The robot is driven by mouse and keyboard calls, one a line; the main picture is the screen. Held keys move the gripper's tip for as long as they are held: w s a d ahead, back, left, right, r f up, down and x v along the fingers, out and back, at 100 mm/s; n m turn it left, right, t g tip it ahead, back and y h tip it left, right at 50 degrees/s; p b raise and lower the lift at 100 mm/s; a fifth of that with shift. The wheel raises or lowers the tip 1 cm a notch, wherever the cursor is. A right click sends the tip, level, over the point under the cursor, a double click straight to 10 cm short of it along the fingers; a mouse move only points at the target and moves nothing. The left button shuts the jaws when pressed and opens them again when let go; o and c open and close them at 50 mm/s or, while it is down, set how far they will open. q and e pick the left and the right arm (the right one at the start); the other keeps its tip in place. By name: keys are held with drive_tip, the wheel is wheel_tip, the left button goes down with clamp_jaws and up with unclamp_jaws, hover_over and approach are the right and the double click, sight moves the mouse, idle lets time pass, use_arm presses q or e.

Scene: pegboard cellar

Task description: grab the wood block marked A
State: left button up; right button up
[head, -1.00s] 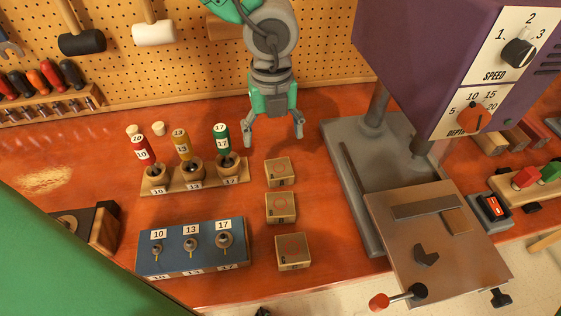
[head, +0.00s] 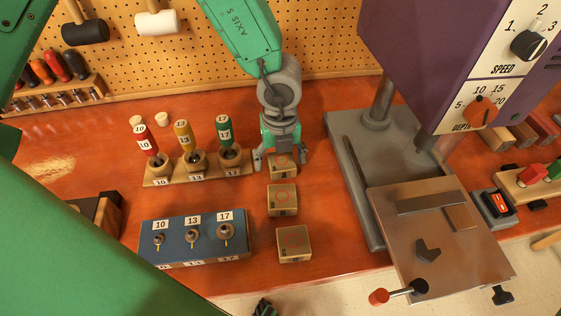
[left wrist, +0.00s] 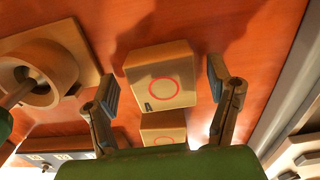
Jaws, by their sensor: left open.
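Three small wood blocks stand in a column on the orange bench: a far block (head: 284,172), a middle block (head: 282,201) and a near block (head: 293,245). In the left wrist view, the far block (left wrist: 160,78) lies between the spread fingers (left wrist: 162,86), with gaps on both sides. The middle block (left wrist: 163,128) is partly hidden below it.
A wooden rack (head: 160,180) with several numbered screwdrivers stands left of the blocks. A blue switch box (head: 193,241) is nearer. A drill press with a grey base (head: 352,170) and metal table (head: 440,240) stands right. Pegboard (head: 310,60) is behind.

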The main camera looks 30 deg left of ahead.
use_arm(q)
drive_tip(key=shift+d+r, duration=0.1)
drive_tip(key=shift+d, duration=0.1)
drive_tip(key=shift+c, duration=0.8)
drive_tip(key=shift+d, duration=0.3)
drive_tip(key=c, duration=1.1)
drive_tip(key=shift+a, duration=0.15)
